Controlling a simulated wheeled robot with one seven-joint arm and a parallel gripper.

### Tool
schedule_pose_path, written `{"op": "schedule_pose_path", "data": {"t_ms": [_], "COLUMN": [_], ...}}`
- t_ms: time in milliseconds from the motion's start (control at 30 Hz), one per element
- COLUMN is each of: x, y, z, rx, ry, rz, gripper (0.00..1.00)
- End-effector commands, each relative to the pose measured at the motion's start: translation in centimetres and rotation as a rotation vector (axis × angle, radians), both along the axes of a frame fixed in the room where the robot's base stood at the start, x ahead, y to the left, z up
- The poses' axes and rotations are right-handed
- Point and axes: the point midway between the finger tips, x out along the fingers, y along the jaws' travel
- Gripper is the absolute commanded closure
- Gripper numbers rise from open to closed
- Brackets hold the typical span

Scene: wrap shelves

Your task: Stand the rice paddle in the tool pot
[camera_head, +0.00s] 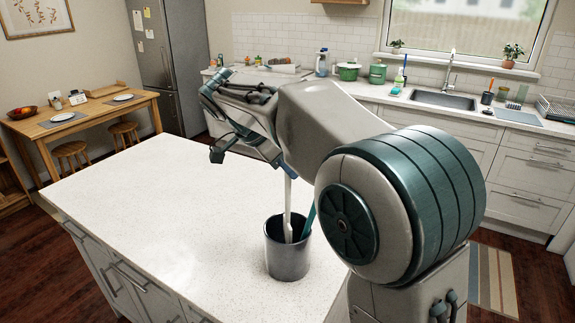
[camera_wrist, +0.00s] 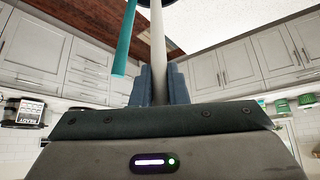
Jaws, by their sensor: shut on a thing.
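My gripper (camera_head: 288,170) is shut on the white rice paddle (camera_head: 288,205), holding it almost upright above the tool pot. The paddle's lower end reaches into the mouth of the grey metal tool pot (camera_head: 287,262); its tip is hidden behind the front wall, so I cannot tell whether it touches the bottom. In the wrist view, the pale handle (camera_wrist: 157,40) runs between my blue fingertips (camera_wrist: 158,85), with the pot's dark edge at the top.
A teal tool (camera_head: 309,221) leans in the pot, right of the paddle; it also shows in the wrist view (camera_wrist: 124,40). The pot stands on the white island worktop (camera_head: 150,215), which is clear to the left. My arm hides part of the island's right side.

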Motion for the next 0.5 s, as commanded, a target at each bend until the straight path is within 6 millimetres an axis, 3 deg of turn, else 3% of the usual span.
{"op": "schedule_pose_path", "data": {"t_ms": [100,467,500], "x": [-0.01,-0.01,-0.01], "y": [0.02,0.0,0.0], "z": [-0.9,-1.02,-1.02], "rx": [0.0,0.0,0.0], "ry": [0.0,0.0,0.0], "rz": [0.0,0.0,0.0], "gripper": [1.0,1.0,0.78]}}
